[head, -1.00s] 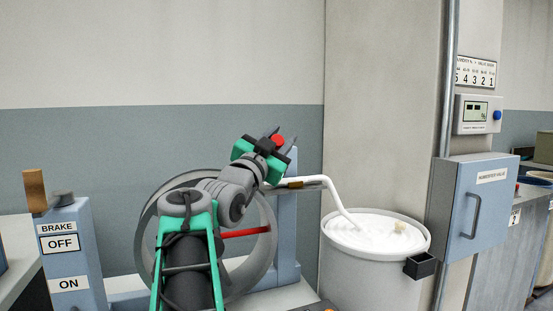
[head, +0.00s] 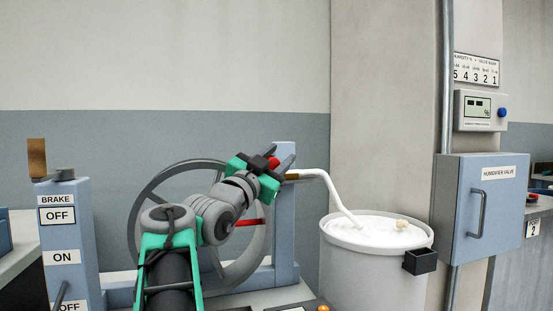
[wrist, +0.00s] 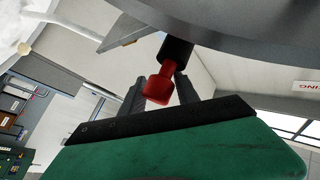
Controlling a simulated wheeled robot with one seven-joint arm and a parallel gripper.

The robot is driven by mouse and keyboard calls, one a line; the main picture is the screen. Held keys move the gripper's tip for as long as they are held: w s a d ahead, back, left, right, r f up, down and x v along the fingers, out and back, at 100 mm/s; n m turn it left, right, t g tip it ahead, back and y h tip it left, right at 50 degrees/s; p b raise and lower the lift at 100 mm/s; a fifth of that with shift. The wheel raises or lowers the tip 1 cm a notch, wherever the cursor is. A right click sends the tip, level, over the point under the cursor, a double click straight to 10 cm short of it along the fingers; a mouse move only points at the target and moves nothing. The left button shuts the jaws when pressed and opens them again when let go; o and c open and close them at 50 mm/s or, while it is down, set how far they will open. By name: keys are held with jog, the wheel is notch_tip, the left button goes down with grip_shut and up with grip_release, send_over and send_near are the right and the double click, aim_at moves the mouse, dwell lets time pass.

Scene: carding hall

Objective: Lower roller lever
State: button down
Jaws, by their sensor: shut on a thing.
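The roller lever shows as a red knob (head: 272,162) by the top of a blue upright post (head: 285,215). In the wrist view the red knob (wrist: 159,87) joins a black shank (wrist: 176,50) beneath a large grey curved surface. My gripper (head: 279,157), with green sides and dark fingers, is at the knob. In the wrist view its fingers (wrist: 160,90) stand on either side of the knob, shut on it. The lever's far end is hidden.
A grey spoked wheel (head: 150,195) with a red bar (head: 249,222) stands behind my arm. A white drum (head: 365,270) with a white pipe is to the right. A brake box (head: 70,238) stands at left, a humidifier valve cabinet (head: 488,215) at right.

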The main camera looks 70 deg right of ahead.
jog(key=shift+s+a+r, duration=0.15)
jog(key=shift+s, duration=0.25)
jog(key=c, duration=1.3)
grip_release()
jog(key=shift+o, duration=0.6)
jog(key=shift+s, duration=0.25)
jog(key=shift+o, duration=0.4)
jog(key=shift+w, duration=0.1)
jog(key=shift+w+a, duration=0.15)
jog(key=shift+w, duration=0.1)
jog(key=v, duration=0.7)
jog(key=shift+a, duration=0.25)
